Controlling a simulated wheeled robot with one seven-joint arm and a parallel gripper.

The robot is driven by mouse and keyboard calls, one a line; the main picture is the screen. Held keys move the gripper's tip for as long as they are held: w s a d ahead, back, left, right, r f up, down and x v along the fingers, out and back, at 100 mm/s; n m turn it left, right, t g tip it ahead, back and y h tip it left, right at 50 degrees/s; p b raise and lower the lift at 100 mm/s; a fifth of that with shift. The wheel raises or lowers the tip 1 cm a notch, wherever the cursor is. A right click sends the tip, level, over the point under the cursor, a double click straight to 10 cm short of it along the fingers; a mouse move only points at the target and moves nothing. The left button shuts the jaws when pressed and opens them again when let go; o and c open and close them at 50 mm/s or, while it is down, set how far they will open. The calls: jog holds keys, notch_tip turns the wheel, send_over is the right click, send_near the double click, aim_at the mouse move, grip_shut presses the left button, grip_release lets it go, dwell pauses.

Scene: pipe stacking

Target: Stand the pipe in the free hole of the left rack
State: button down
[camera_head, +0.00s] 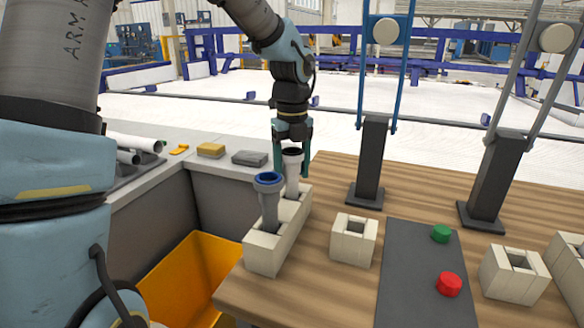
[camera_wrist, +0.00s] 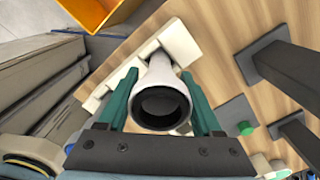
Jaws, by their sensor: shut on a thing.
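The pale pipe (camera_head: 292,180) stands upright at the far end of the left rack (camera_head: 263,255), a cream block rack on the wooden table. Its lower end meets the rack's far hole; how deep it sits I cannot tell. My gripper (camera_head: 292,172) is shut on the pipe near its top, with one green finger on each side. In the wrist view I look into the dark open end of the pipe (camera_wrist: 160,100). A grey pipe with a blue rim (camera_head: 269,205) stands in the rack's near hole.
A small cream block (camera_head: 354,240) with a hole stands right of the rack. A dark post (camera_head: 370,165) rises behind it. A grey mat (camera_head: 405,285) bears green (camera_head: 441,233) and red (camera_head: 449,284) buttons. A yellow bin (camera_head: 185,280) is below, left of the table.

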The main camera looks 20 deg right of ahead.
grip_release()
dwell(0.3)
notch_tip(320, 180, up, 11)
dwell(0.6)
jog(key=shift+f, duration=0.15)
dwell(0.3)
